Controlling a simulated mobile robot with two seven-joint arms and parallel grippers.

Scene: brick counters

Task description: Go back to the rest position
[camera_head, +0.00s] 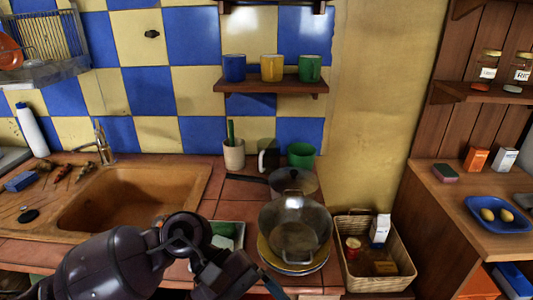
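My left arm comes in from the lower left, in front of the counter. Its dark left gripper (262,284) is at the bottom edge of the view, in front of the stacked plates and wok. The fingers are mostly hidden or cut off, so I cannot tell whether they are open or shut, and no held object shows. My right gripper is not in view.
A tiled counter holds a brown sink (130,198), a metal wok (296,222) on stacked plates (293,267), and a lidded pan (293,181). A wicker basket (380,284) stands to the right. A wooden shelf unit (440,195) bounds the right side.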

